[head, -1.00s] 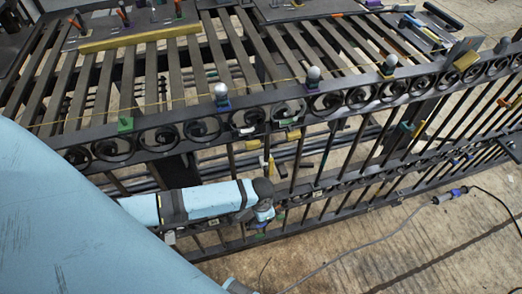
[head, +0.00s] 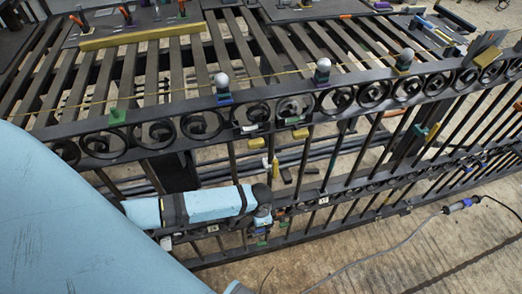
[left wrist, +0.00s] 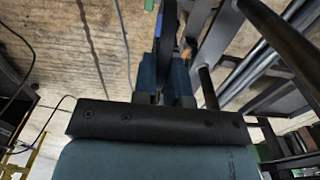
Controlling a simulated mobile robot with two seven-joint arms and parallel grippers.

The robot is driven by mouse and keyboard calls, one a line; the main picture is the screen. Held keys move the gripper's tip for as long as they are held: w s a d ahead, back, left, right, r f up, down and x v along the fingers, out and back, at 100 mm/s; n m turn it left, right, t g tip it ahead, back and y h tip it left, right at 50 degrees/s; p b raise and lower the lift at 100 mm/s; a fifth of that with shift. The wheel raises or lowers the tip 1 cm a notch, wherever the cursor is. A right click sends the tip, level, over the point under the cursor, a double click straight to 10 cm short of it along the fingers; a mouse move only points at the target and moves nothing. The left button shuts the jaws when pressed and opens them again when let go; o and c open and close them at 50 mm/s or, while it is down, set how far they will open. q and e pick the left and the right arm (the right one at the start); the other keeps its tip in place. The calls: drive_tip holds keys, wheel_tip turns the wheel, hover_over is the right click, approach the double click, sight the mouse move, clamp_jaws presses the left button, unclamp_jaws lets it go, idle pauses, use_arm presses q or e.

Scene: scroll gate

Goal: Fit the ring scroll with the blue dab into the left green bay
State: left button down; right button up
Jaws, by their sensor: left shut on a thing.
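The dark gate (head: 190,104) runs across the head view, with ring scrolls in its top rail and smaller ones in its lower rail. A green marker (head: 117,116) sits on the top rail at the left. My left gripper (head: 263,222) is low at the gate's front, by the lower rail. In the left wrist view its fingers (left wrist: 166,82) are shut on a dark, narrow piece (left wrist: 167,35) with a blue strip. I cannot tell whether this is the ring scroll with the blue dab. The green bays are not clearly readable. My right gripper is not in view.
Pale-knobbed clamps (head: 222,85) stand along the top rail. A slatted bench (head: 175,70) with a yellow bar (head: 140,38) lies behind the gate. Open floor is in front of the gate.

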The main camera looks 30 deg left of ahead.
use_arm(q)
wheel_tip(320, 180, down, 7)
drive_tip(key=w+a+b, duration=0.2)
drive_tip(key=b, duration=0.3)
drive_tip(key=shift+a+b, duration=0.2)
drive_tip(key=shift+b, duration=0.2)
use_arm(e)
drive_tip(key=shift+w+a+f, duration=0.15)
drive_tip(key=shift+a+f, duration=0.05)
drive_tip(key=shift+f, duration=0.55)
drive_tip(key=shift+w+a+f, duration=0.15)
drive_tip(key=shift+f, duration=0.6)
use_arm(q)
drive_tip(key=shift+f, duration=0.1)
drive_tip(key=shift+p, duration=0.85)
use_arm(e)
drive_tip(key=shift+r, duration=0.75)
use_arm(q)
drive_tip(key=shift+f+b, duration=0.6)
drive_tip(key=shift+f, duration=0.9)
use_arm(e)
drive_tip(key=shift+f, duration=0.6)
use_arm(q)
drive_tip(key=c, duration=1.1)
unclamp_jaws()
wheel_tip(320, 180, up, 14)
drive_tip(key=p, duration=0.3)
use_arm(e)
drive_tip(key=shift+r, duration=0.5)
